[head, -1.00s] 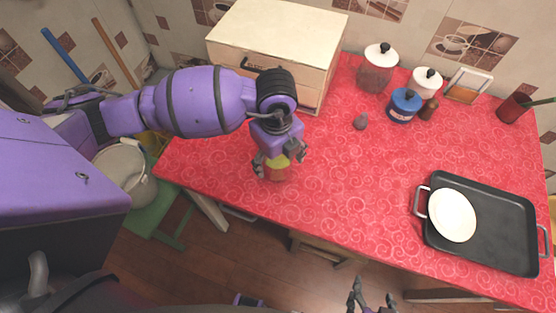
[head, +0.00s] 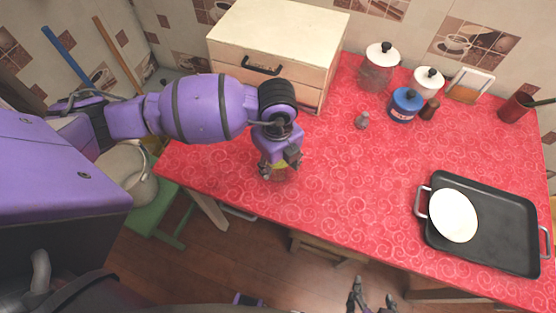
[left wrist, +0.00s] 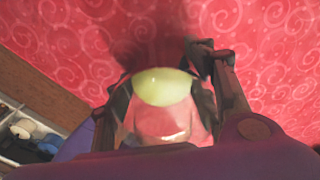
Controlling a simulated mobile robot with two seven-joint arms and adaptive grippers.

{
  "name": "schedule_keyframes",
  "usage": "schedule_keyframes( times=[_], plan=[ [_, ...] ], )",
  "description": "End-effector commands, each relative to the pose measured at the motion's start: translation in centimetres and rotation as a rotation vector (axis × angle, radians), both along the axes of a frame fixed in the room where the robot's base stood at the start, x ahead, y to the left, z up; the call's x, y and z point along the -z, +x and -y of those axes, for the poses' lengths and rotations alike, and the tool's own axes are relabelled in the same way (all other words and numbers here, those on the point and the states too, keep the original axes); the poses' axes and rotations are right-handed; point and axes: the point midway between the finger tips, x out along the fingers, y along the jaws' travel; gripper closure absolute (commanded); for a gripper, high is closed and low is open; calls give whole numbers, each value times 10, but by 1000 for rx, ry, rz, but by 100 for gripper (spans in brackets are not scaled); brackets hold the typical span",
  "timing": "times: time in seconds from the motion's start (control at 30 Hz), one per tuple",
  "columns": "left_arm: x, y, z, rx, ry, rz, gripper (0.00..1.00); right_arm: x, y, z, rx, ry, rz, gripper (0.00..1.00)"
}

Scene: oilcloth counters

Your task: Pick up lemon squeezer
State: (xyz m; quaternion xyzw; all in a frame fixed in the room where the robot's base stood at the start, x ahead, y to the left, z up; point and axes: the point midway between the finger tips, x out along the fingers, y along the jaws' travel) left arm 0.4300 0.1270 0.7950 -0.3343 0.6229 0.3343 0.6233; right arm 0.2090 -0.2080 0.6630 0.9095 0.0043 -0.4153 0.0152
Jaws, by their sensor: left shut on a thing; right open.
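The lemon squeezer (head: 279,173) has a yellow-green top and a see-through lower body. It is at the left part of the red counter, mostly hidden by my left gripper in the head view. My left gripper (head: 279,165) comes from above and is shut on it. In the left wrist view the squeezer (left wrist: 162,88) sits between the two fingers of the left gripper (left wrist: 160,95). I cannot tell whether it is clear of the cloth. My right gripper (head: 371,290) is open and empty in front of the counter's near edge.
A wooden box with a drawer (head: 270,75) stands behind the left arm. A black tray (head: 500,235) with a white plate (head: 452,215) lies right. The middle counter is clear.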

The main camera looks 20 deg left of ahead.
Motion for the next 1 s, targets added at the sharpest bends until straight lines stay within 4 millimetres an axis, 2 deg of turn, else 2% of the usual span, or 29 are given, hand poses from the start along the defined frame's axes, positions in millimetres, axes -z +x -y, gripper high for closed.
schedule_keyframes(
  times=[0.17,0.37,0.67,0.8,1.0],
  plan=[
    [-6,1,0,0,0,2,83,-1,1,0,0,0,2,38],
    [-33,2,0,1,-1,4,83,-5,4,0,1,1,8,38],
    [-98,-27,50,7,-7,6,83,-11,7,-1,2,2,17,38],
    [-110,-47,81,7,-7,3,83,-8,5,-1,1,3,11,38],
    [-126,-63,109,4,-4,4,83,-8,3,-1,2,4,7,38]
  ],
)
